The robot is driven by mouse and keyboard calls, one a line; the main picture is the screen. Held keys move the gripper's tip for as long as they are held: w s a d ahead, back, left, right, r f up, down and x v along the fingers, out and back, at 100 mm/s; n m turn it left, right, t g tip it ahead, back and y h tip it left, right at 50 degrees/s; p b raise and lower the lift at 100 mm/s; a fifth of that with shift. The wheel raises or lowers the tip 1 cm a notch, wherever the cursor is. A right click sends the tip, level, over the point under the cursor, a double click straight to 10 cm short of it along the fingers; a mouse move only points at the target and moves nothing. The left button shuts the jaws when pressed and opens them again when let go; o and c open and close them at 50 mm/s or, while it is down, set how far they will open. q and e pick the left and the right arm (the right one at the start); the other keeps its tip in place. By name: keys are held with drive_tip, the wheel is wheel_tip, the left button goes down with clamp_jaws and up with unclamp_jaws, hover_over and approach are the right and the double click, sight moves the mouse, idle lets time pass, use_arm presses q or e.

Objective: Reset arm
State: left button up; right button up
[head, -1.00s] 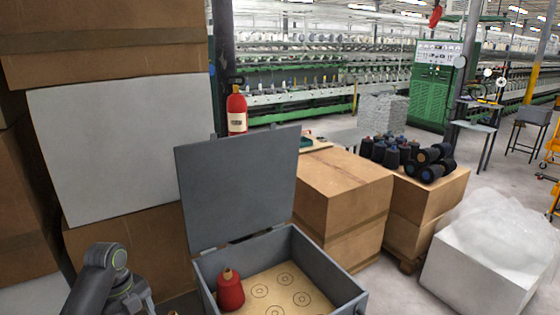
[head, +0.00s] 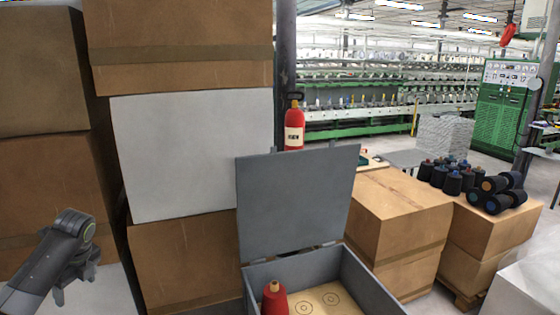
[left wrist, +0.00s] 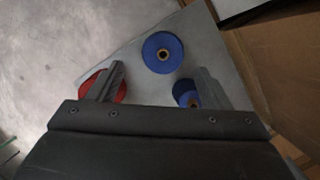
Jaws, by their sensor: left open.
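My left gripper (head: 75,288) hangs at the lower left of the head view, in front of the stacked cartons and clear of the grey box. In the left wrist view its two fingers (left wrist: 158,84) are spread apart with nothing gripped between them. Beyond the fingers, that view shows a blue spool (left wrist: 163,53), a second blue spool (left wrist: 186,92) partly behind the right finger, and a red spool (left wrist: 90,84) partly behind the left finger. They stand on a pale surface (left wrist: 205,45). My right gripper is in neither view.
An open grey box (head: 375,290) with its lid (head: 295,200) up holds a red cone (head: 274,300). Cartons (head: 185,265) and a fire extinguisher (head: 294,125) stand behind. Dark cones (head: 455,183) sit on cartons at right.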

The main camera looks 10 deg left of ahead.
use_arm(q)
drive_tip(key=s+a+f+n+y, duration=0.4)
drive_tip(key=s+a+f+n, duration=0.85)
drive_tip(key=a+f, duration=0.55)
drive_tip(key=s+a+f+n+t+y, duration=0.15)
drive_tip(key=s+a+f, duration=0.25)
drive_tip(key=s, duration=0.9)
drive_tip(key=s+a+f+n+t+y, duration=0.1)
drive_tip(key=s+a+f+n, duration=0.2)
drive_tip(key=s, duration=1)
drive_tip(key=s+d+f+n+g+h, duration=0.1)
drive_tip(key=s+d+f+h, duration=0.15)
drive_tip(key=d+f, duration=1)
drive_tip(key=s+d+f+h, duration=0.1)
drive_tip(key=d+f+h, duration=0.2)
drive_tip(key=d+f, duration=0.95)
drive_tip(key=d+f+n+h, duration=0.1)
drive_tip(key=d+f+h, duration=0.15)
drive_tip(key=d, duration=1.35)
drive_tip(key=d+f+n+h, duration=0.1)
drive_tip(key=d+f+h, duration=0.15)
drive_tip(key=d, duration=1.25)
wheel_tip(320, 180, down, 8)
drive_tip(key=a+y+b, duration=0.1)
drive_tip(key=b, duration=0.6)
